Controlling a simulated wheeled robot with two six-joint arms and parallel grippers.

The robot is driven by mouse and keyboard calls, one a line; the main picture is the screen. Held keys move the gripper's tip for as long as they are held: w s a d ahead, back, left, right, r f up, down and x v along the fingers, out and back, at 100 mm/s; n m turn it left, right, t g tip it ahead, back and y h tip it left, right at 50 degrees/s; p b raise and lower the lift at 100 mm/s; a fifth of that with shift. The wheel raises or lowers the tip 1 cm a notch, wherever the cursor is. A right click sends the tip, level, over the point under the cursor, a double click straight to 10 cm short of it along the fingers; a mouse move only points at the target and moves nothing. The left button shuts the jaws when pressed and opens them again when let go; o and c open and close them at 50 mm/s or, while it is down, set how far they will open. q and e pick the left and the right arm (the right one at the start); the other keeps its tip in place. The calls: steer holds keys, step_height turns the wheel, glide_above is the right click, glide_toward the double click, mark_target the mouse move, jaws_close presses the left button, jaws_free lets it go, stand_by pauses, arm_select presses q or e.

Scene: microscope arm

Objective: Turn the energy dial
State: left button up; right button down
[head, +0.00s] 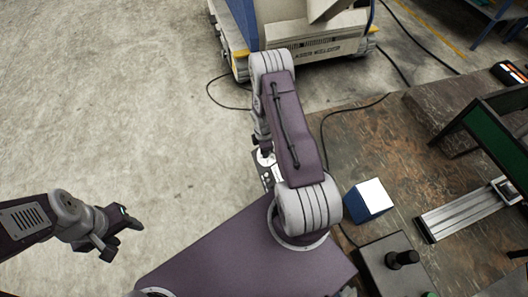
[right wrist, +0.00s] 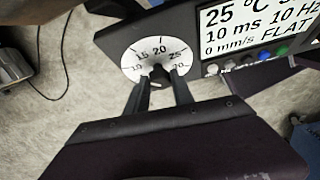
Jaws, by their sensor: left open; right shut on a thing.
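The energy dial (right wrist: 157,55) is a white round scale with black numbers from 10 to 30 on a dark panel, in the right wrist view. A small dark knob sits low at its middle, mostly hidden by my fingers. My right gripper (right wrist: 159,80) is shut on the knob, one finger on each side. In the head view the dial (head: 266,158) shows as a small white disc under my right gripper (head: 263,147). My left gripper (head: 128,219) is open and empty over the bare floor at the left.
Beside the dial, a display (right wrist: 257,30) reads 25 °C, 10 ms, 10 Hz, 0 mm/s, FLAT, above a row of coloured buttons (right wrist: 248,60). A blue and white box (head: 369,200) and a rail (head: 468,209) lie on the brown table (head: 375,145) at right. A wheeled machine (head: 310,45) stands behind.

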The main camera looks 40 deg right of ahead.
steer(key=m+b, duration=0.1)
steer(key=b, duration=0.4)
steer(key=m+t+b, duration=0.1)
steer(key=b, duration=0.4)
steer(key=shift+s+a+f+h, duration=0.1)
steer(key=shift+f+h, duration=0.25)
steer(key=shift+h, duration=0.05)
arm_select(q)
step_height(320, 180, down, 13)
steer(key=b, duration=0.1)
arm_select(e)
steer(key=shift+s+r+m+t, duration=0.1)
steer(key=shift+r+m+t, duration=0.15)
steer(key=shift+m+t, duration=0.05)
arm_select(q)
steer(key=shift+f, duration=0.1)
arm_select(e)
steer(key=c, duration=1.1)
jaws_free()
steer(key=shift+r, duration=0.1)
arm_select(q)
step_height(320, 180, up, 6)
steer(key=p, duration=0.5)
steer(key=shift+p, duration=0.4)
arm_select(e)
steer(key=v, duration=0.9)
